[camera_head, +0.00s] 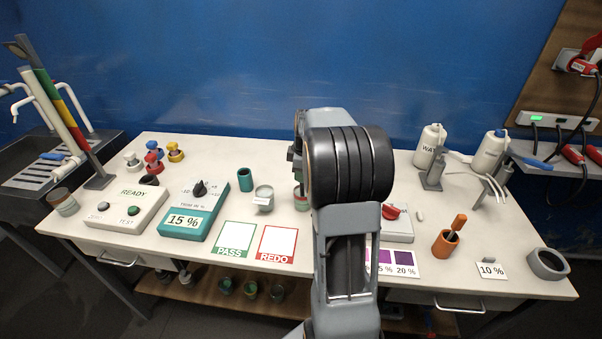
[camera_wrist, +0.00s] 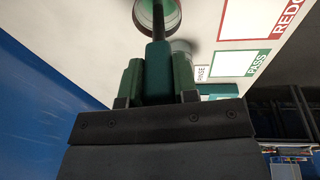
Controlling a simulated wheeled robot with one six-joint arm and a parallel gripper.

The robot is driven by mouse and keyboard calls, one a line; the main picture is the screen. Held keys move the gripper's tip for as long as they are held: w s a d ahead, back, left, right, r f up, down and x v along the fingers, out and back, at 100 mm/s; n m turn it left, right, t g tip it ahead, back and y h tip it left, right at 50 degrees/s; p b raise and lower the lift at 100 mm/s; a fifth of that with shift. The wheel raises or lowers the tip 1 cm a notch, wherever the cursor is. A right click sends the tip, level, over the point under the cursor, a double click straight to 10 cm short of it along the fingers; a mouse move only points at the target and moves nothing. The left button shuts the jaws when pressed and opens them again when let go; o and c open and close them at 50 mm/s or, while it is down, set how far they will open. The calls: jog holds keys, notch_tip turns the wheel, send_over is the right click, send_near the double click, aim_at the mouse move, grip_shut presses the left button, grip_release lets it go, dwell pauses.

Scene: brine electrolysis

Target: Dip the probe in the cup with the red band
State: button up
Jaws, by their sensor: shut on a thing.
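My gripper (camera_wrist: 157,78) is shut on the teal handle of the probe (camera_wrist: 157,68) in the wrist view. The probe's dark shaft runs from the jaws toward a cup (camera_wrist: 172,22) at the top edge and overlaps its opening. I cannot tell whether the tip is inside, since it is not clearly visible. In the head view a cup (camera_head: 299,192) shows only as a sliver beside my arm. My arm hides most of it, and its band colour is unclear. The head view also hides the probe and jaws behind my arm.
A pale cup (camera_head: 264,194) stands just left, beside an empty-looking teal holder (camera_head: 246,180). The teal meter (camera_head: 193,212) reads 15 %. PASS (camera_head: 235,238) and REDO (camera_head: 277,245) cards lie in front. An orange holder (camera_head: 445,243) and wash bottles (camera_head: 430,146) stand right.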

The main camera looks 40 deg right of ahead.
notch_tip(320, 180, up, 10)
jog(key=p, duration=0.6)
jog(key=shift+f, duration=0.15)
jog(key=shift+a+f, duration=0.1)
dwell(1.4)
